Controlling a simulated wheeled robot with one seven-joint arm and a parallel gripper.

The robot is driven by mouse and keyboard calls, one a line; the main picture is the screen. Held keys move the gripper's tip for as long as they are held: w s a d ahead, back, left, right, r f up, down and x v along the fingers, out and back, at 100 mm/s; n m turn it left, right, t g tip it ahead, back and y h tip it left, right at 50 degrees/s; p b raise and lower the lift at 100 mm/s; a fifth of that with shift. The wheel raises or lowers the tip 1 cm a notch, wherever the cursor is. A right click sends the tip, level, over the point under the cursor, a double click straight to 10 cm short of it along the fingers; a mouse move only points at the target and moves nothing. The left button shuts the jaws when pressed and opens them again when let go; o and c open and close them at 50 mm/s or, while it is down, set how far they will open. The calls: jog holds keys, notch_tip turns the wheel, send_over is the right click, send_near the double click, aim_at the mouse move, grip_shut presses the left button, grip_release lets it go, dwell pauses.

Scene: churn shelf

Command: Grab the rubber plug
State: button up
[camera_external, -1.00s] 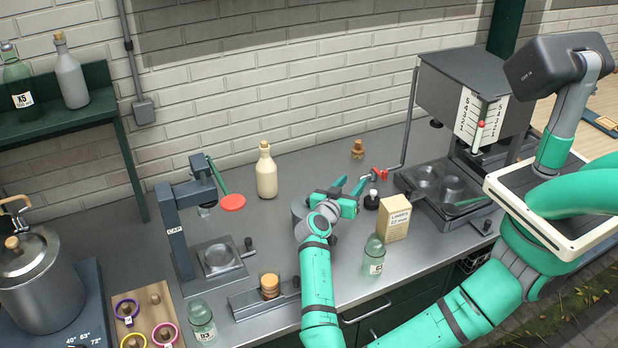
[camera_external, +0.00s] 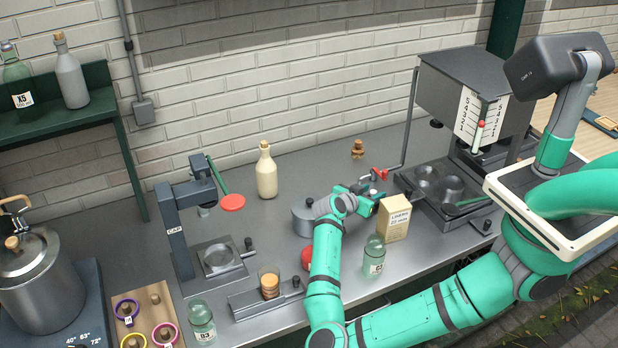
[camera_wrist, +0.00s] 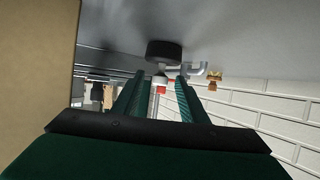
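The rubber plug (camera_wrist: 164,50) looks like a dark, round, squat piece on the grey counter, seen upside down in the wrist view. It is just past my fingertips, roughly between their lines. In the external view my gripper (camera_external: 372,192) covers the plug's spot, below the red-handled tap. In the wrist view my gripper (camera_wrist: 161,77) has its two green fingers apart, with nothing held between them. I cannot tell whether a fingertip touches the plug.
A cream label box (camera_external: 394,218) stands close beside my gripper; its side fills the left of the wrist view. A green bottle (camera_external: 374,256) stands in front. The red tap handle (camera_external: 380,174) is just behind. A cork piece (camera_external: 358,149) sits near the wall.

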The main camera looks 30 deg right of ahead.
aim_at(375, 191)
jog(key=shift+x, duration=2.6)
grip_shut()
